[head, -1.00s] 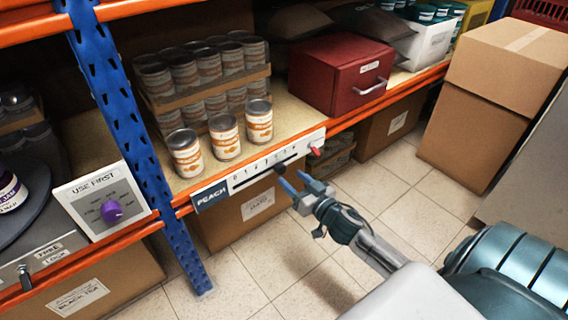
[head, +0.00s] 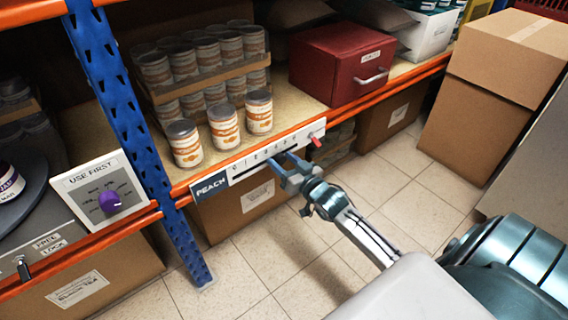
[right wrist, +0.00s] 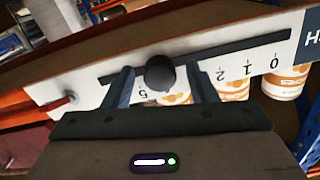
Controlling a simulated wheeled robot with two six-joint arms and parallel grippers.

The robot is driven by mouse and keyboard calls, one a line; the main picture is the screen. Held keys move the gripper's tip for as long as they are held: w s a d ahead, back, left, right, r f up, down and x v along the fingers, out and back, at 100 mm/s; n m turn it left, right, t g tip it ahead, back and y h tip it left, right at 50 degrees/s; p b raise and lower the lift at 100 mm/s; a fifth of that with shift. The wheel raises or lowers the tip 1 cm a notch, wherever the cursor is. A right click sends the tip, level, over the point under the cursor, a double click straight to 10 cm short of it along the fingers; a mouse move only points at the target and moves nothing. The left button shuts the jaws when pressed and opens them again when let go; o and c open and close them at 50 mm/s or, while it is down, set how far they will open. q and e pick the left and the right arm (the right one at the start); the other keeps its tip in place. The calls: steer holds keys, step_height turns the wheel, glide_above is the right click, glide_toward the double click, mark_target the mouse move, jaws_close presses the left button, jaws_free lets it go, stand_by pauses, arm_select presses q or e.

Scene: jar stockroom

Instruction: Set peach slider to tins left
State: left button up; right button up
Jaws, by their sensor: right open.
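The peach slider panel (head: 236,171) is a white strip with a dark PEACH label (head: 211,187), on the shelf's front edge. In the right wrist view its round black knob (right wrist: 160,73) sits on the dark slot, near where 4 would be; 0, 1, 2 and 5 are readable. My right gripper (head: 284,163) is open at the panel, its fingers on either side of the knob; contact is unclear. Three peach-labelled tins (head: 224,127) stand loose in a row behind the panel. Several more fill a stacked cardboard tray (head: 213,87) behind them. My left gripper is out of view.
A red lever (head: 316,140) is at the panel's right end. A blue post (head: 128,130) and a USE FIRST dial (head: 109,202) are to the left. A red box (head: 342,70) stands on the shelf at right. Floor in front is open.

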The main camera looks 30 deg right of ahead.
steer(key=shift+c, duration=0.2)
jaws_close()
steer(key=a, duration=0.3)
steer(key=shift+s+a, duration=0.15)
steer(key=shift+a, duration=0.05)
steer(key=shift+o, duration=0.2)
jaws_free()
